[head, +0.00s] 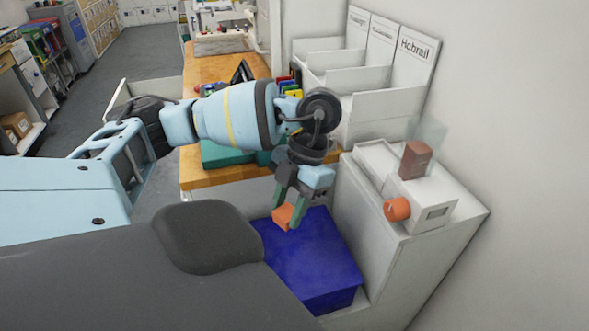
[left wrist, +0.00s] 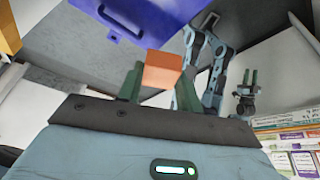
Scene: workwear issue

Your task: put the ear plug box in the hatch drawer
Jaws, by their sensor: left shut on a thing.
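An orange block (head: 284,217), which I take to be the ear plug box, is between the green fingers of my left gripper (head: 287,207). In the left wrist view the block (left wrist: 163,71) shows between the fingertips, close to the blue thing (left wrist: 112,14). I cannot tell for certain which part is the hatch drawer. My right gripper (left wrist: 250,77) shows small in the left wrist view, with no clear view of its jaw opening.
A white unit (head: 425,205) with an orange knob (head: 397,208), a reddish-brown block (head: 415,159) and a clear panel stands on a white cabinet (head: 358,205) at right. White bins labelled Hobrail (head: 388,115) stand behind. A wooden counter (head: 207,72) lies beyond my arm.

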